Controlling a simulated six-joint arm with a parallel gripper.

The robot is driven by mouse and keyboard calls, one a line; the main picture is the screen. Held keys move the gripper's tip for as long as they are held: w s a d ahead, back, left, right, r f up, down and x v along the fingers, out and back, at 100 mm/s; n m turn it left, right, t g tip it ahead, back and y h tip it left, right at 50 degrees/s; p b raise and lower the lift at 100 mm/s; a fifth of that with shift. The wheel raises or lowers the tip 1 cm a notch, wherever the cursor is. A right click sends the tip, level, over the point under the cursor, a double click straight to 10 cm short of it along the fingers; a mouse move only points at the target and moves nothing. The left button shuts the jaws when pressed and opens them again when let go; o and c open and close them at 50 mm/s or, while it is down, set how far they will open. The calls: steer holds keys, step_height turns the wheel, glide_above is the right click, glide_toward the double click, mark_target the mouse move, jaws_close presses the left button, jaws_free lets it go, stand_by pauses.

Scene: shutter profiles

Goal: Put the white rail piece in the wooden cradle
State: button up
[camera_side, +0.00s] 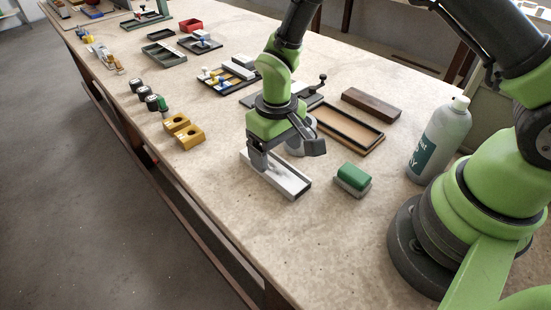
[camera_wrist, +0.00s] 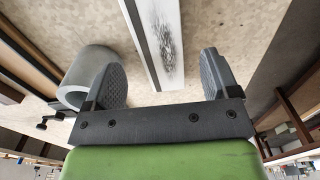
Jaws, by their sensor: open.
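The white rail piece (camera_side: 290,182) is a long channel lying flat on the bench near its front edge. In the wrist view the rail (camera_wrist: 158,40) runs away from me, with its near end between my fingers and a dark speckled patch along its middle. My gripper (camera_side: 258,158) points down over the rail's far-left end in the side view. In the wrist view my gripper (camera_wrist: 163,78) is open, with gaps on both sides of the rail. A shallow dark-framed tray with a tan floor (camera_side: 345,128), which looks like the wooden cradle, sits behind the rail, empty.
A grey cylinder (camera_wrist: 82,80) stands close beside my left finger. A green-topped block (camera_side: 352,178) lies right of the rail. Yellow holed blocks (camera_side: 184,132) lie left.

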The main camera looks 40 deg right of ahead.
step_height(320, 180, up, 6)
step_height(320, 180, up, 9)
steer(key=m+t, duration=0.1)
steer(key=t, duration=0.1)
glide_above(278, 168)
steer(key=s+d, duration=0.2)
steer(key=s+d+r+m+t+y, duration=0.2)
steer(key=s+d+r+m+t, duration=0.1)
steer(key=s+r, duration=0.8)
steer(key=shift+s+r+t, duration=0.15)
steer(key=shift+s+t, duration=0.75)
steer(key=shift+s, duration=0.35)
steer(key=shift+o, duration=0.5)
steer(key=shift+s+d, duration=0.15)
steer(key=shift+s, duration=0.4)
